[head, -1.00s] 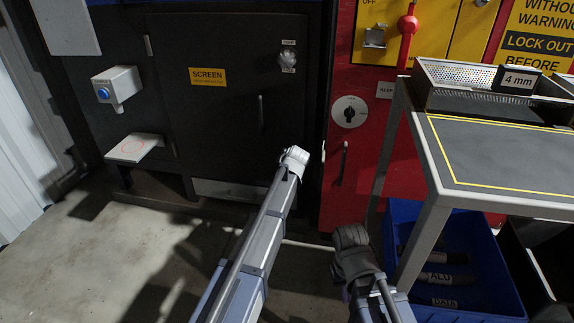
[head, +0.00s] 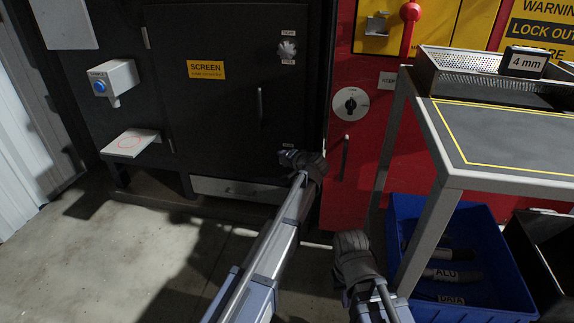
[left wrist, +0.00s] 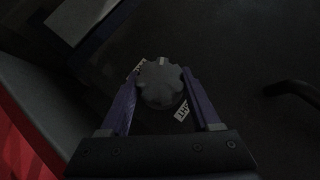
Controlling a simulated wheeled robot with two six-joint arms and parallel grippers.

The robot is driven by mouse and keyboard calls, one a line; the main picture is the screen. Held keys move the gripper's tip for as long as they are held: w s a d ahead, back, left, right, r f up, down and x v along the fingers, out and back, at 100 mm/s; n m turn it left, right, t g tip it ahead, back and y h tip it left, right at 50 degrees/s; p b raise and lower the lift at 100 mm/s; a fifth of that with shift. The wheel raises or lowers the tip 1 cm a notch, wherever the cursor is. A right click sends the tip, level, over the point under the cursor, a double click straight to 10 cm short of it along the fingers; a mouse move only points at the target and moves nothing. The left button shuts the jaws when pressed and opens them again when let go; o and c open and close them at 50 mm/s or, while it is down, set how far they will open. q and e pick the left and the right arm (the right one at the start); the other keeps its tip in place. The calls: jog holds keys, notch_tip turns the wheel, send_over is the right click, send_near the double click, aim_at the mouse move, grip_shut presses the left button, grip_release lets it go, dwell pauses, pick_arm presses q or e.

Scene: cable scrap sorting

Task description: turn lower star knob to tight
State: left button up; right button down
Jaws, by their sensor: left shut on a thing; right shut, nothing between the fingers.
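The lower star knob (left wrist: 160,83) is dark grey and lobed. It sits between the two purple fingers of my left gripper (left wrist: 158,96) in the left wrist view, and the fingers are shut on it. White label pieces show beside the knob, only partly readable. In the head view my left gripper (head: 289,157) is at the lower right of the black screen door (head: 215,110), and its wrist hides most of the knob. My right gripper (head: 351,250) is shut and empty, low in front of the red cabinet.
An upper star knob (head: 287,49) is on the same door, above a vertical handle (head: 260,105). To the right are a red cabinet with a rotary dial (head: 350,104), a grey table (head: 505,173) and a blue bin (head: 504,262). A white box with a blue button (head: 121,78) is at the left.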

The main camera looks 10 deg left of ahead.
pick_arm(q)
jog(key=shift+f+m+y+b, duration=0.15)
jog(key=shift+m+y+b, duration=0.25)
jog(key=shift+y+b, duration=0.35)
jog(key=o, duration=1.4)
jog(key=p+v, duration=0.2)
jog(key=v, duration=0.6)
jog(key=shift+a+p, duration=0.1)
jog(key=shift+p, duration=0.3)
